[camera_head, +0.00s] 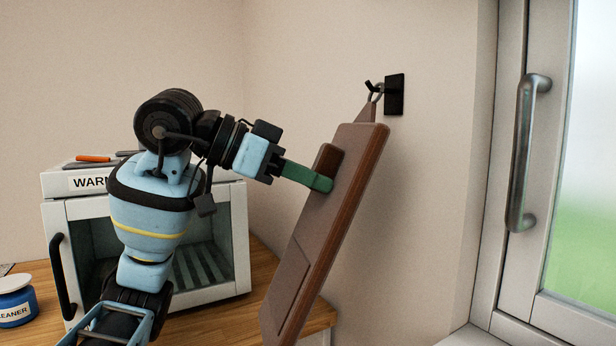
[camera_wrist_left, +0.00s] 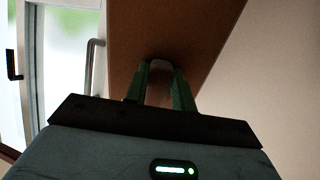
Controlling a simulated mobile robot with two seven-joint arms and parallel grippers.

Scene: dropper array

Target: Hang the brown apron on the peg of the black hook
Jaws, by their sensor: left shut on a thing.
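The brown apron (camera_head: 335,225) is a stiff, flat panel, tilted with its top to the right, near the wall. My left gripper (camera_head: 325,182) is shut on a raised brown block on the apron's face. In the left wrist view its green fingers (camera_wrist_left: 165,88) hold this block, with the brown apron (camera_wrist_left: 200,35) behind. A grey ring at the apron's top (camera_head: 377,92) is at the peg of the black hook (camera_head: 394,95) on the wall. The ring overlaps the peg in the picture; I cannot tell whether it is around it. My right gripper is not in view.
A white oven-like box (camera_head: 240,215) with a dark handle stands on the wooden counter (camera_head: 318,312). A blue jar (camera_head: 15,300) is at the far left. A door with a metal handle (camera_head: 523,150) is at the right. The wall below the hook is clear.

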